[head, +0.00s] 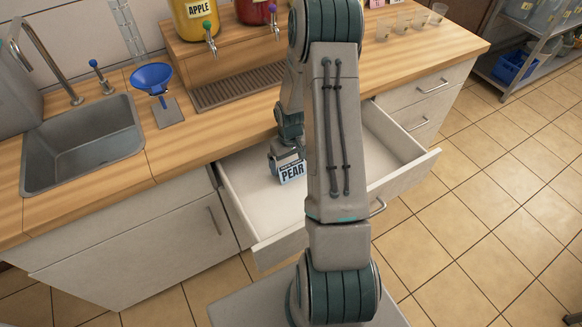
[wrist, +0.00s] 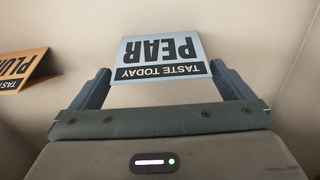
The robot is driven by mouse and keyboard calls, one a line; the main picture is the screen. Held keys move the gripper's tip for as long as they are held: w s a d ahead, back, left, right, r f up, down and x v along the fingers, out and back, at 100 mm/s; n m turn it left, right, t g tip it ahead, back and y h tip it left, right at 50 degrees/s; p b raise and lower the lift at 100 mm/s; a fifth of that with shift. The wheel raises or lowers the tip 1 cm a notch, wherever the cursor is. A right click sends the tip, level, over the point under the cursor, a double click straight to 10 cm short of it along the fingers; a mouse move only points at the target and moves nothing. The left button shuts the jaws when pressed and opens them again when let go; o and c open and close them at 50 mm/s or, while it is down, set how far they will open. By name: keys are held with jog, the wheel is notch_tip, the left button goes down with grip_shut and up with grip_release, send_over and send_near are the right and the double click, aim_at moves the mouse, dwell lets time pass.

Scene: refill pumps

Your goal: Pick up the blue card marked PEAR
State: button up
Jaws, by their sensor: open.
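The blue card marked PEAR (head: 292,173) is inside the open drawer (head: 250,201). In the wrist view the card (wrist: 163,57) appears upside down, with TASTE TODAY on it. My gripper (wrist: 160,69) is open, with one finger near each side edge of the card. The finger on the right is close to the card's edge, and I cannot tell if it touches. In the head view my gripper (head: 284,158) is low in the drawer, just behind the card and partly hidden by it.
An orange card marked PLUM (wrist: 22,69) lies to the left in the wrist view; my arm may hide it in the head view. On the counter are a blue funnel (head: 151,76), a yellow APPLE dispenser (head: 193,22), a red dispenser (head: 252,10) and a sink (head: 82,145).

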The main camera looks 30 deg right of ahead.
jog(key=shift+f, duration=1.4)
jog(key=c, duration=0.8)
jog(key=shift+o, duration=0.2)
jog(key=shift+r, duration=0.15)
